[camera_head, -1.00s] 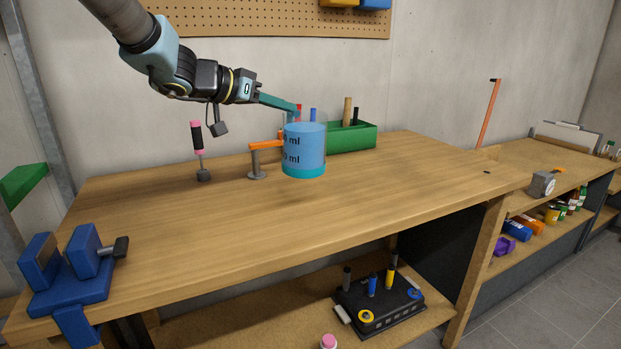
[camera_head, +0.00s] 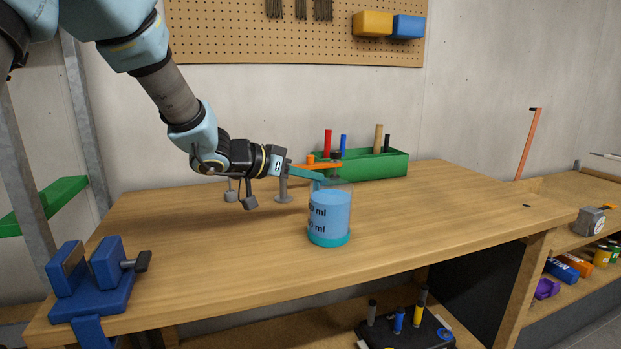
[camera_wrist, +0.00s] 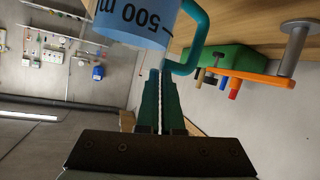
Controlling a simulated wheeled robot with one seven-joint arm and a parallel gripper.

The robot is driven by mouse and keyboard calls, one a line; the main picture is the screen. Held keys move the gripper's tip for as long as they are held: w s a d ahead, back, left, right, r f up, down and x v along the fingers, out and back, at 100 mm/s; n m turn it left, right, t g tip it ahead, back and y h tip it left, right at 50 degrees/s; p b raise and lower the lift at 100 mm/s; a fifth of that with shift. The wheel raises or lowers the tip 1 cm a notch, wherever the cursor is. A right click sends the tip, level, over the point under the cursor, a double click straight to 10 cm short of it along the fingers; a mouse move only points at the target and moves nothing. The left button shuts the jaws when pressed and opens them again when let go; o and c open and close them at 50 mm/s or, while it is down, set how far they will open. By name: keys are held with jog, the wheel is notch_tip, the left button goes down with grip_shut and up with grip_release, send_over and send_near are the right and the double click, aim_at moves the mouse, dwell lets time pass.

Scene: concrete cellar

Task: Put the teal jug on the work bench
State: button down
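The teal jug (camera_head: 330,213) has a see-through blue body with black volume marks, a teal base and a teal handle. It is upright over the middle of the work bench (camera_head: 240,265); I cannot tell whether its base touches the wood. My gripper (camera_head: 318,179) reaches it from the upper left, at its rim and handle. In the wrist view the jug (camera_wrist: 138,18) is at the top, and the fingers of my gripper (camera_wrist: 160,75) are nearly together at the end of its handle. They appear shut on the handle; the exact contact is partly hidden.
A blue vise (camera_head: 92,280) is at the front left. The bench's right half and front middle are clear. A black tool holder (camera_head: 405,335) sits below.

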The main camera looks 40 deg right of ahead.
jog(key=c, duration=1.1)
grip_release()
jog(key=shift+f, duration=0.1)
jog(key=v, duration=1.2)
jog(key=shift+a, duration=0.1)
